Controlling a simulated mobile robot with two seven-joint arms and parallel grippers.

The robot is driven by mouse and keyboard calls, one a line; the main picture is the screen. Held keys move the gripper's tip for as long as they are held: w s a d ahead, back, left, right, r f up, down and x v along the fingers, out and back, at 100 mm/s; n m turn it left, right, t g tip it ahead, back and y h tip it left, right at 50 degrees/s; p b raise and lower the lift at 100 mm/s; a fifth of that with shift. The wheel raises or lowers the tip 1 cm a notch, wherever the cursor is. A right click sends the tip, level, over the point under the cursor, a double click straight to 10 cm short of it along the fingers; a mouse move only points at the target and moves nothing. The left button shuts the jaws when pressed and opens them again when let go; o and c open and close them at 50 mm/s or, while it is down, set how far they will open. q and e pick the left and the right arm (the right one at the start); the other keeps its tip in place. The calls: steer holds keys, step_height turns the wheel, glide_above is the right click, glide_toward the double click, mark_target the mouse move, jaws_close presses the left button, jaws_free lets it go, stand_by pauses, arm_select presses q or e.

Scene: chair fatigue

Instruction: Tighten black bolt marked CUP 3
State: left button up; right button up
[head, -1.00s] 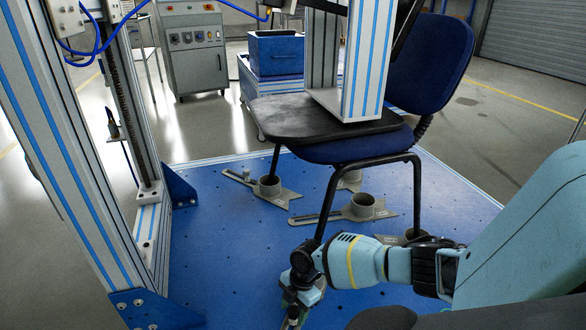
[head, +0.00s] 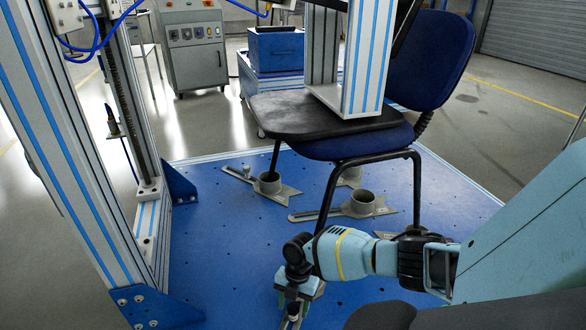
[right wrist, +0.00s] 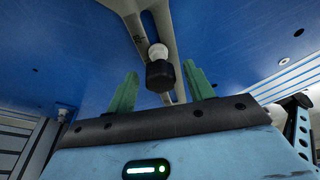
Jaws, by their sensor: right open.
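A black bolt (right wrist: 160,76) with a pale, rounded part shows in the right wrist view, at the slot of a grey slotted plate (right wrist: 152,22). Its marking cannot be read, so I cannot tell whether it is CUP 3. My right gripper (head: 293,308) is low over the blue floor plate, in front of the chair's front leg. Its two green fingers (right wrist: 159,70) are open, one on each side of the bolt in the picture, with visible gaps and no contact seen. My left gripper is not in view.
A blue chair (head: 430,62) stands on the blue floor plate (head: 232,245) with its feet by grey cups (head: 362,203). A black pad (head: 310,115) and a press column (head: 366,65) are on its seat. A frame post (head: 65,150) stands at the left.

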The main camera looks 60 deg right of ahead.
steer(key=n+g, duration=0.1)
steer(key=n, duration=0.3)
stand_by(0.3)
steer(key=shift+c, duration=0.2)
jaws_close()
steer(key=shift+a+m+p, duration=0.1)
steer(key=shift+m+p, duration=0.8)
steer(key=shift+m, duration=0.2)
steer(key=shift+m+t+p, duration=0.4)
steer(key=shift+m+t, duration=0.1)
steer(key=shift+m, duration=0.4)
